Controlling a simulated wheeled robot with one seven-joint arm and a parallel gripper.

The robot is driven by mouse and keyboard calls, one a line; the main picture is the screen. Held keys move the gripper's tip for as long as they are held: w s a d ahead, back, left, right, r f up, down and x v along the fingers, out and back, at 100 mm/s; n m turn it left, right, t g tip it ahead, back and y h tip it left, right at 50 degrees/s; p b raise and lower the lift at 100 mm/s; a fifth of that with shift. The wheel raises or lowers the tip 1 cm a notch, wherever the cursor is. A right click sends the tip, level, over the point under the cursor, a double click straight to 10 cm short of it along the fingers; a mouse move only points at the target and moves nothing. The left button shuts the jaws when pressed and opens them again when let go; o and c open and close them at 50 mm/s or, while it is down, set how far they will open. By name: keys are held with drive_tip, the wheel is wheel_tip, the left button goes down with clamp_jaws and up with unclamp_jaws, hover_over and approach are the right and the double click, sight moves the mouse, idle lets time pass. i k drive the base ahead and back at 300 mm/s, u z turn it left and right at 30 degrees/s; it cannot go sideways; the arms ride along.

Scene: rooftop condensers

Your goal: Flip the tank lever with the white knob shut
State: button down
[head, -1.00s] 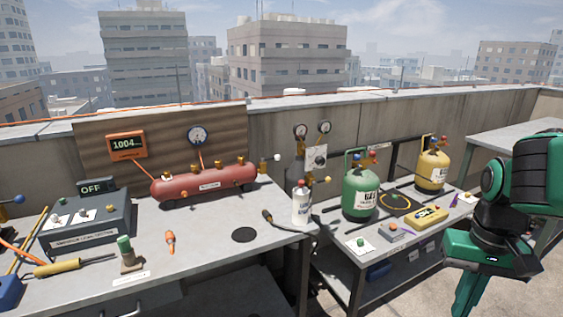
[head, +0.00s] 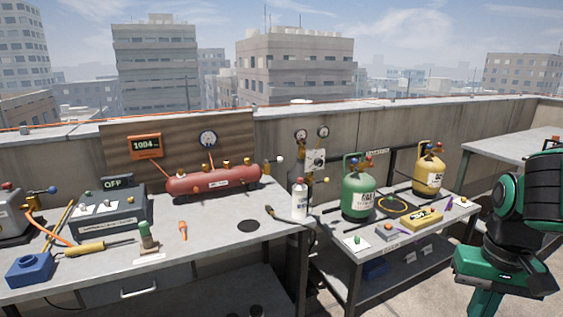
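The red tank (head: 213,181) lies on its side on the grey workbench (head: 205,240). A small lever with a pale, whitish knob (head: 280,159) sticks out past the tank's right end; its exact angle is too small to read. Another lever with a yellow knob (head: 327,180) shows lower right of it, by dark upright cylinders behind the white bottle. My green and black arm stands at the right edge of the head view, well away from the tank. My gripper is out of the picture.
A white bottle (head: 300,199) stands near the bench's right end. A grey box with switches (head: 108,217) is left of the tank. Green (head: 358,190) and yellow (head: 429,173) cylinders stand on the lower right bench. The bench front below the tank is mostly clear.

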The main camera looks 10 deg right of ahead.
sight(280, 160)
drive_tip(key=k, duration=0.2)
drive_tip(key=u, duration=0.35)
drive_tip(key=i, duration=1.55)
drive_tip(key=z, duration=0.45)
